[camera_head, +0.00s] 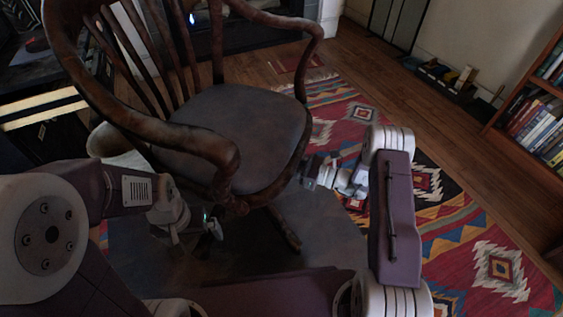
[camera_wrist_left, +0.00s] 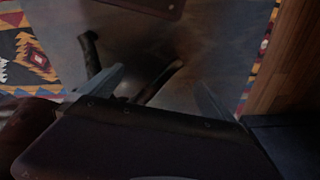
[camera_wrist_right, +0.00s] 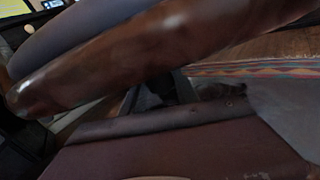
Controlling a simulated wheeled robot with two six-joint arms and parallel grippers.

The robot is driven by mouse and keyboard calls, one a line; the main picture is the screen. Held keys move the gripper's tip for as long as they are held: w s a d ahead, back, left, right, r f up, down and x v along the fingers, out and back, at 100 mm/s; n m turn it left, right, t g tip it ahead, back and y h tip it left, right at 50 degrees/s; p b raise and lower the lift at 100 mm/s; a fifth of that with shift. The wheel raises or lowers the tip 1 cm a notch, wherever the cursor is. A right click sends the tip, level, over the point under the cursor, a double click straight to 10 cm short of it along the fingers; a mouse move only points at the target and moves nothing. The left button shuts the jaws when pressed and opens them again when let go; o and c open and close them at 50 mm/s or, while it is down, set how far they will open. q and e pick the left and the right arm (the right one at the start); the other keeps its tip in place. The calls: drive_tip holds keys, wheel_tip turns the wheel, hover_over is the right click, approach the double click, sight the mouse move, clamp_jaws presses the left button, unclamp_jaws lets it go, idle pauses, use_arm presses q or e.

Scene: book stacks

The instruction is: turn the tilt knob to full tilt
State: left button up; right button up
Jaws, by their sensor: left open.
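The wooden armchair (camera_head: 235,125) has a dark seat and curved brown arms. I cannot make out the tilt knob in any view; the underside of the seat is hidden in the head view. My left gripper (camera_head: 193,234) is below the near front of the seat, by the end of a chair arm. In the left wrist view its two fingers (camera_wrist_left: 158,80) are apart with nothing held, and dark chair legs (camera_wrist_left: 92,52) show beyond them. My right gripper (camera_head: 320,173) is beside the seat's right edge; its fingers are too unclear to tell their state.
In the right wrist view a brown wooden chair part (camera_wrist_right: 150,50) crosses close to the camera. A bookshelf (camera_head: 535,115) is at right.

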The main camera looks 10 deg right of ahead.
clamp_jaws()
drive_tip(key=shift+n+p, duration=1.55)
drive_tip(key=shift+n, duration=1.75)
drive_tip(key=o, duration=0.9)
unclamp_jaws()
